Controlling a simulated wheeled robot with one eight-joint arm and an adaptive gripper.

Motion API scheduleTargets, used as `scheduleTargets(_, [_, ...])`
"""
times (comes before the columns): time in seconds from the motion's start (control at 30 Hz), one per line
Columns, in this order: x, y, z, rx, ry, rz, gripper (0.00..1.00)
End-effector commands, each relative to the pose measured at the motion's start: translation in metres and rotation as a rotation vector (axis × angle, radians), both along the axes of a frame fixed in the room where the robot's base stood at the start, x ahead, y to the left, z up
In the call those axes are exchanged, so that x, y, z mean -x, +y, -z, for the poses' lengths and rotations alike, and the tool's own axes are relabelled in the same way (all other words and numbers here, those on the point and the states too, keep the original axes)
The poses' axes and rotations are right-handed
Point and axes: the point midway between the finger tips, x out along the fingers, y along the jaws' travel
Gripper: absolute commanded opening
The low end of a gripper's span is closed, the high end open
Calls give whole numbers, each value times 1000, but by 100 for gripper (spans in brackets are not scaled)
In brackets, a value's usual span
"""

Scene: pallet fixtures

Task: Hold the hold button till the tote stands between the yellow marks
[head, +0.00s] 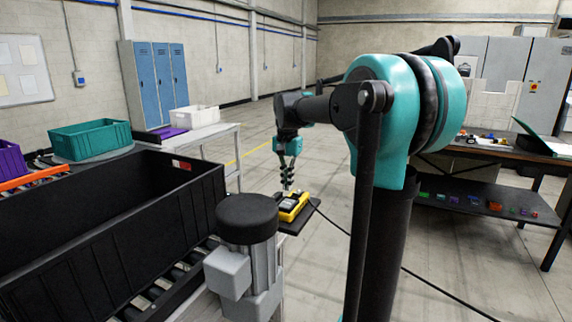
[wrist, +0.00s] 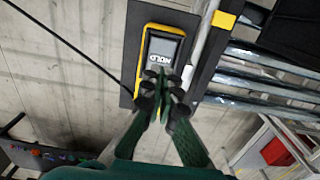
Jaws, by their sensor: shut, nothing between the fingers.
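A yellow and dark control box (head: 293,207) sits on a black plate beside the conveyor; in the wrist view the box (wrist: 150,45) shows a grey face lettered HOLD. My gripper (head: 288,184) points down over the box, its fingers shut and empty. In the wrist view my fingertips (wrist: 163,84) overlap the lower end of the box's face and hide part of it; I cannot tell whether they touch the button. A large black tote (head: 125,230) stands on the rollers at left. One yellow mark (wrist: 223,19) shows on the conveyor edge.
A grey motor with a black cap (head: 247,218) stands by the tote's near side. Bare rollers (wrist: 270,78) lie right of the box in the wrist view. A black cable (head: 405,270) runs across the floor. A workbench (head: 480,150) stands at right.

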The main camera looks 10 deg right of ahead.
Motion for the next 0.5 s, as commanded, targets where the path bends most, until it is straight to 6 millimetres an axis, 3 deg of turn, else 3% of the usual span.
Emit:
scheduleTargets(0.23, [0,0,-51,1,-1,0,0])
scheduleTargets(0.5, [-1,0,-75,1,-1,0,0])
